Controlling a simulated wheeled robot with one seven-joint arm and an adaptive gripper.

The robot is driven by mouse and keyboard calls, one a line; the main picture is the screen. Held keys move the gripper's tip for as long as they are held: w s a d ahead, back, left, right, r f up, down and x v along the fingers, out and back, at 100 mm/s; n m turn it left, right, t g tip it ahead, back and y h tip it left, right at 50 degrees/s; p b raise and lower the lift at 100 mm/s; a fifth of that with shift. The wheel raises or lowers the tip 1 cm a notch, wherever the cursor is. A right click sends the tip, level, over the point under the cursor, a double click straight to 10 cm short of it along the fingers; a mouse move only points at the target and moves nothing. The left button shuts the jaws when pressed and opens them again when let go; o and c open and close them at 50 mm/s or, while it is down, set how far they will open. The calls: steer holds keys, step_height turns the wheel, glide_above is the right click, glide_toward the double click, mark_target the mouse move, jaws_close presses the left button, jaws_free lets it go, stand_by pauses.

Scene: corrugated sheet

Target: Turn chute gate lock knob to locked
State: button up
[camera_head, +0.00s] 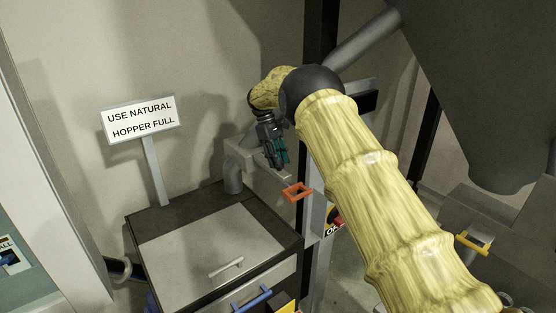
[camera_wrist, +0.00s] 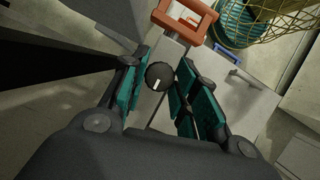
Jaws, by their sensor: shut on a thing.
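The lock knob (camera_wrist: 160,77) is a small black round knob with a white pointer mark, on a narrow grey plate (camera_wrist: 168,52) in the wrist view. The mark points down in that view, tilted slightly left. My gripper (camera_wrist: 158,82) has its teal finger pads on both sides of the knob and is shut on it. In the head view my gripper (camera_head: 275,152) is at the grey bracket beside the black post, and the knob is hidden there. An orange rectangular handle (camera_head: 297,191) is just below my gripper; it also shows in the wrist view (camera_wrist: 187,18).
A cabinet (camera_head: 210,245) with a grey lid and a blue handle (camera_head: 251,298) stands at lower left. A sign (camera_head: 140,119) reading "USE NATURAL HOPPER FULL" rises behind it. A large grey hopper (camera_head: 490,90) hangs at right. A black post (camera_head: 320,40) stands beside my arm.

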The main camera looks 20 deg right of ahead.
steer(key=shift+f, duration=0.15)
steer(key=o, duration=1)
steer(key=v, duration=1.2)
steer(key=shift+s, duration=0.1)
